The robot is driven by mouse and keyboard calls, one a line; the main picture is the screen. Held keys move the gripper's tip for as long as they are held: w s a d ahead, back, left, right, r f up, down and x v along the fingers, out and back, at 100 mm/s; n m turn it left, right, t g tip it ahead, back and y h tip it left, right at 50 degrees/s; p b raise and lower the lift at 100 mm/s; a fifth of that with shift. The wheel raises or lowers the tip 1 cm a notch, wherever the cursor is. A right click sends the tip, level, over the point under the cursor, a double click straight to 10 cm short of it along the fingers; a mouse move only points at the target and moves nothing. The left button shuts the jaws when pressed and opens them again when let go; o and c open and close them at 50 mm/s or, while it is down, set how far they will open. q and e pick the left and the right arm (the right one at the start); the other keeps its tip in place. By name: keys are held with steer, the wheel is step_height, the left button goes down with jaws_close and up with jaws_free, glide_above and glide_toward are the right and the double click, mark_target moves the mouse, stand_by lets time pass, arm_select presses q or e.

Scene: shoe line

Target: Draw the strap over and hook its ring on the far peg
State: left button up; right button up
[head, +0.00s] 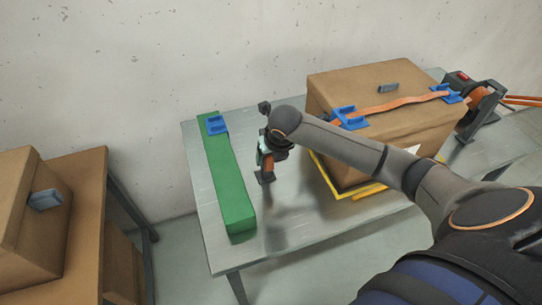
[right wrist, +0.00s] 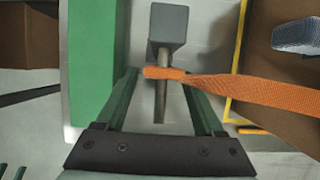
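An orange strap (head: 392,104) runs over the top of a cardboard box (head: 345,150), between blue corner pieces (head: 349,118) (head: 446,93). Its near-box part is hidden behind my right arm in the head view. In the right wrist view the strap (right wrist: 265,90) runs straight from the right to its ring (right wrist: 163,73). A grey peg (right wrist: 161,100) with a grey block (right wrist: 168,25) shows right behind the ring. I cannot tell whether the ring is around the peg.
A long green bar (head: 230,185) with a blue piece (head: 216,125) lies left of the gripper on the metal table (head: 290,230). A yellow frame (head: 366,192) surrounds the box's base. A dark strap device (head: 480,113) stands at the right. Another box (head: 30,215) is far left.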

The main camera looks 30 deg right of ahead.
steer(key=v, duration=1.2)
steer(key=shift+s+r, duration=0.2)
